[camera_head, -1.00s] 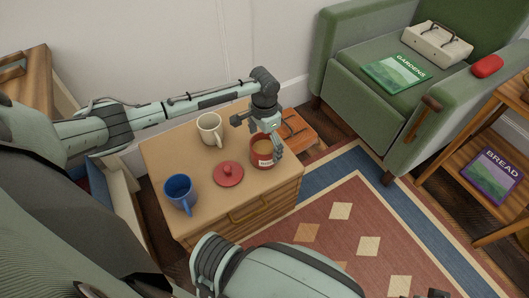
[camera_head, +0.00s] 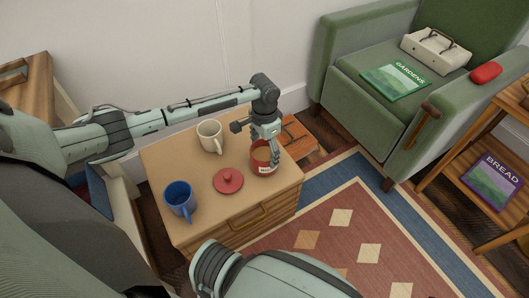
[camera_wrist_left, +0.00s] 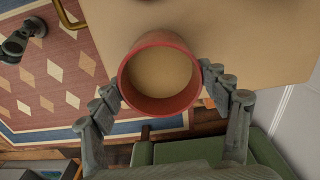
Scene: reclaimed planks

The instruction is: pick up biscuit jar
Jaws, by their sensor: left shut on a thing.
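The biscuit jar (camera_head: 266,168) is a red, open-topped jar with a pale label and tan contents. It stands upright near the right edge of the wooden cabinet top; I see no clear gap under it. My left gripper (camera_head: 267,148) comes down over it and is shut on it. In the left wrist view the jar's rim (camera_wrist_left: 123,80) sits between the two fingers, one on each side. A round red lid (camera_head: 228,180) with a knob lies on the cabinet, to the left of the jar.
A cream mug (camera_head: 208,136) stands behind the lid and a blue mug (camera_head: 180,198) at the front left of the cabinet top (camera_head: 165,160). A green armchair (camera_head: 350,90) and a wooden shelf (camera_head: 490,150) stand to the right. The patterned rug (camera_head: 320,225) is clear.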

